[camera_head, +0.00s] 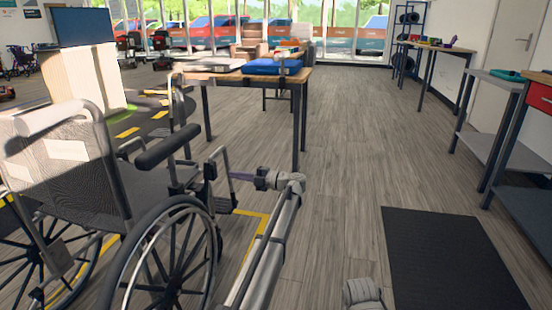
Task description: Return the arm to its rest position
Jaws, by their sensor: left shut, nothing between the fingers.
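My left arm (272,242) rises from the bottom middle, beside the right side of a wheelchair (75,165). It bends sharply at its top, and its wrist points left towards the wheelchair. My left gripper (238,177) is at the end of it, small in the view, shut and empty, close to the front of the wheelchair's armrest and side frame. I cannot tell whether it touches the frame. A grey piece of my other arm (363,293) shows at the bottom edge; its gripper is out of view.
A wooden table (255,75) with a blue folded item (273,66) stands ahead. A black mat (450,262) lies on the floor at right. Workbenches (490,125) line the right wall. The wooden floor (345,150) between is clear. A reception counter (85,80) stands at left.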

